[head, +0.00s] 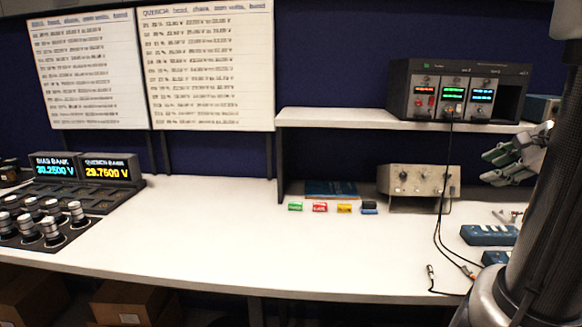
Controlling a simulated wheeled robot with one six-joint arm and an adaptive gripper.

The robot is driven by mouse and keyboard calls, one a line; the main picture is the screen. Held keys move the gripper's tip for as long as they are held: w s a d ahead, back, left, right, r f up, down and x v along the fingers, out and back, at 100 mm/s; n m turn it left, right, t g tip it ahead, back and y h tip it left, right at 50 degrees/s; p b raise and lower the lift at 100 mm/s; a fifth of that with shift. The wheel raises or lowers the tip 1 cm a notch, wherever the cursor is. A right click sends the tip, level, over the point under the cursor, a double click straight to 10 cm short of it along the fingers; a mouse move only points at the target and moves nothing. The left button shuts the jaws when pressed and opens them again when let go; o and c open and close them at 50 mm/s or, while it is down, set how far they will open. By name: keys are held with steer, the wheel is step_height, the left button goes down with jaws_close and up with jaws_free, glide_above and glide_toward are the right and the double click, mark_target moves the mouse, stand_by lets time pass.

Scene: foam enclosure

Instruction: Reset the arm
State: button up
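My arm (540,215) rises along the right edge of the head view, in front of the bench. My gripper (486,167) is at the right, just below the level of the raised shelf, and points left. Its two grey fingers are apart, with nothing seen between them. Part of the wrist and the arm's upper end are cut off by the picture edge.
A white bench (220,230) spans the view, its middle clear. The shelf (340,121) carries a dark instrument rack (398,90). Below are a beige box (420,181), small coloured blocks (320,207) and loose cables (438,240). A knob console (82,199) stands left.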

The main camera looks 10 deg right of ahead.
steer(key=s+a+f+n+g, duration=0.35)
steer(key=s+a+n, duration=0.2)
steer(key=n, duration=0.35)
steer(key=s+a+f+n+g, duration=0.2)
steer(key=s+a+n+g, duration=0.3)
steer(key=n, duration=0.3)
steer(key=a+r+n+t, duration=0.2)
steer(key=a+n, duration=0.4)
steer(key=a, duration=0.1)
steer(key=shift+w+a+t+h, duration=0.25)
steer(key=shift+a+t+h, duration=0.05)
steer(key=shift+t+h, duration=0.1)
steer(key=shift+d, duration=0.1)
